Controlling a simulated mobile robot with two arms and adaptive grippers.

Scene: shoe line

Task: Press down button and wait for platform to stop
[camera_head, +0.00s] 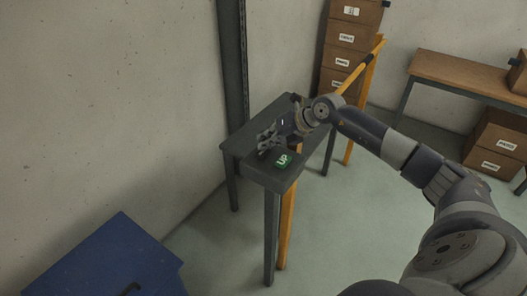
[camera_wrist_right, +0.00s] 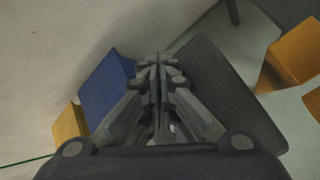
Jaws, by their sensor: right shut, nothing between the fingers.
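A green button marked "UP" (camera_head: 283,160) sits on the near right part of a small dark table (camera_head: 262,178). No button marked for down shows; my right gripper and wrist cover part of the tabletop where one could be. My right gripper (camera_head: 265,142) is over the table, to the left of and a little behind the green button. In the right wrist view the fingers of my right gripper (camera_wrist_right: 157,62) are together and empty, with the dark tabletop (camera_wrist_right: 225,85) to their right. I cannot tell whether the fingertips touch anything. My left gripper is not in view.
A dark post (camera_head: 233,60) stands against the wall behind the table. Stacked cardboard boxes (camera_head: 347,38) and a yellow rail (camera_head: 362,65) are behind. A wooden bench (camera_head: 455,72) is at the right. A blue box-like object (camera_head: 110,262) is at the lower left. Floor shows between them.

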